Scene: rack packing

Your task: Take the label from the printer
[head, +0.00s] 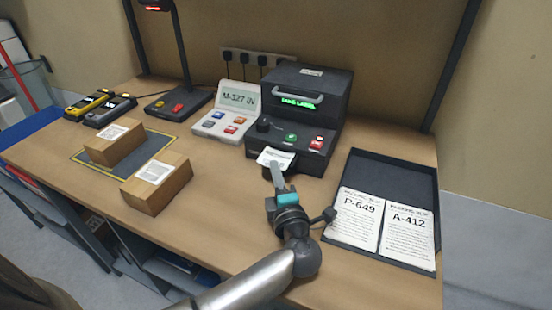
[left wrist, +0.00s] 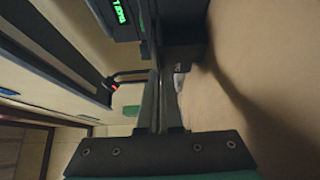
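The printer (head: 297,110) is a dark box with a handle and a green display that reads TAKE LABEL. The white label (head: 268,156) sticks out of the slot at its lower front. My left gripper (head: 277,168) is at the slot, with its fingertips over the label's outer end. In the left wrist view its two fingers (left wrist: 162,98) lie close together, and a small white piece of the label (left wrist: 179,82) shows beside them. The fingers look shut on the label, though they hide part of it. My right gripper is not in view.
Right of the printer, a black tray (head: 393,172) holds two packing slips, P-649 and A-412. To the left are two cardboard boxes (head: 158,188), a scale display (head: 238,97) and handheld devices (head: 110,110). The table front beside my left arm is clear.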

